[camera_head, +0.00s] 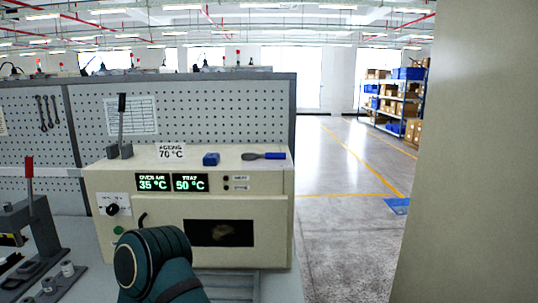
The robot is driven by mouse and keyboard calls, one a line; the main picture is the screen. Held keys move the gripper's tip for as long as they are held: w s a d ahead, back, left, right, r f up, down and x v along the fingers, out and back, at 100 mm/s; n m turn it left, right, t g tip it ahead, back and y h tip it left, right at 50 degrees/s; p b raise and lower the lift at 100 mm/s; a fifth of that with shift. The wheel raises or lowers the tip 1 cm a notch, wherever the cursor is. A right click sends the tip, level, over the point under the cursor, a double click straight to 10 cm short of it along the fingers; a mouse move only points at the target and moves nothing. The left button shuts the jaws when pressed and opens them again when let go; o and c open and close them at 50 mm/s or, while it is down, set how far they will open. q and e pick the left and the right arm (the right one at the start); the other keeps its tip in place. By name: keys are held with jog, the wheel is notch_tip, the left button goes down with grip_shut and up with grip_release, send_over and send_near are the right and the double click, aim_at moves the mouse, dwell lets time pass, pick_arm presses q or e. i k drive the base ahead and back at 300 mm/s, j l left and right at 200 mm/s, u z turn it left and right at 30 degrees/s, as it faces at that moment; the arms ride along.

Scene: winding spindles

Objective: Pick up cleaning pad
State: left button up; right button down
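A small blue block (211,159), which looks like the cleaning pad, lies on the flat top of a cream oven-like machine (262,217). Nothing touches the block. A teal and black link of my arm rises at the bottom centre, in front of the machine. Neither gripper shows in the head view, so I cannot see their fingers.
A black lever (121,120) stands on the machine's top left. A red-handled press (34,215) and small metal parts (68,270) are at the lower left. A pegboard (210,110) stands behind the machine. Open floor (345,240) lies to the right, beside a large beige surface (475,150).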

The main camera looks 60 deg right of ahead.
aim_at(210, 159)
jog(key=k+z, duration=0.15)
jog(key=z, duration=1.45)
